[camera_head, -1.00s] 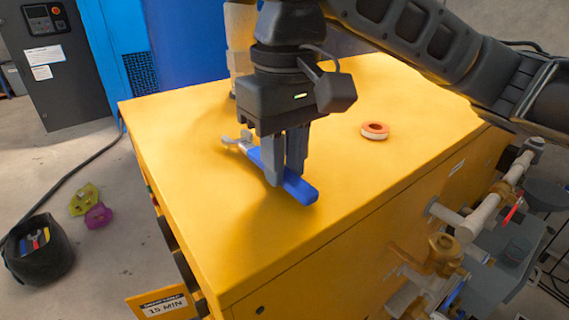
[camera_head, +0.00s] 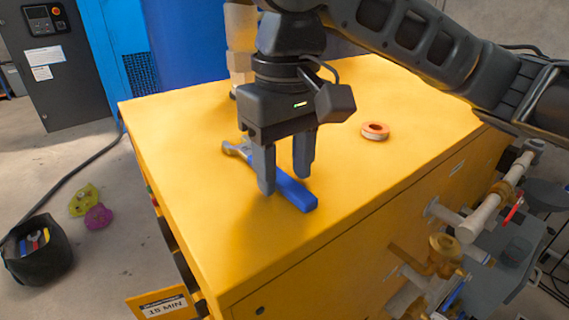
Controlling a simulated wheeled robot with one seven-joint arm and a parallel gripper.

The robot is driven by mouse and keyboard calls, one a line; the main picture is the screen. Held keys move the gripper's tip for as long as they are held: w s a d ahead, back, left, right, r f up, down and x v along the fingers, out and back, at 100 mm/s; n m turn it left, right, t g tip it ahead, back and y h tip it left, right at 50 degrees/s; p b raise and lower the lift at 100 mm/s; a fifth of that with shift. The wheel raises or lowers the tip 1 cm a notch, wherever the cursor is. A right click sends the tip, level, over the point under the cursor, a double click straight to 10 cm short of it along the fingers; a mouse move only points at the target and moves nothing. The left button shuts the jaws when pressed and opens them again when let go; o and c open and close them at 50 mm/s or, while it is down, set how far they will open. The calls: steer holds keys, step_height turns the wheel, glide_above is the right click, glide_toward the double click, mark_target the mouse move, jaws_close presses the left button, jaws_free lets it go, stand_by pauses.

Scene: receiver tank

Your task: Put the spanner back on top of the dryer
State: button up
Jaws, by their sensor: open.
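The spanner (camera_head: 294,191) has a blue handle and a grey metal head. It lies flat on the yellow top of the dryer (camera_head: 200,130), with its head toward the back left and its handle end toward the front right. My gripper (camera_head: 285,183) is open just over the spanner, with one finger on each side of the handle in the picture. The fingers hide part of the handle. I cannot tell whether the fingertips touch the dryer's top.
An orange and white ring (camera_head: 375,131) lies on the dryer's top to the right. Pipes and a brass valve (camera_head: 442,252) stick out at the right side. A black tool bag (camera_head: 40,250) stands on the floor at left. A blue tank (camera_head: 185,45) stands behind.

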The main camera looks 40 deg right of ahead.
step_height(320, 180, up, 12)
steer(key=p, duration=0.1)
stand_by(0.4)
steer(key=shift+s, duration=0.1)
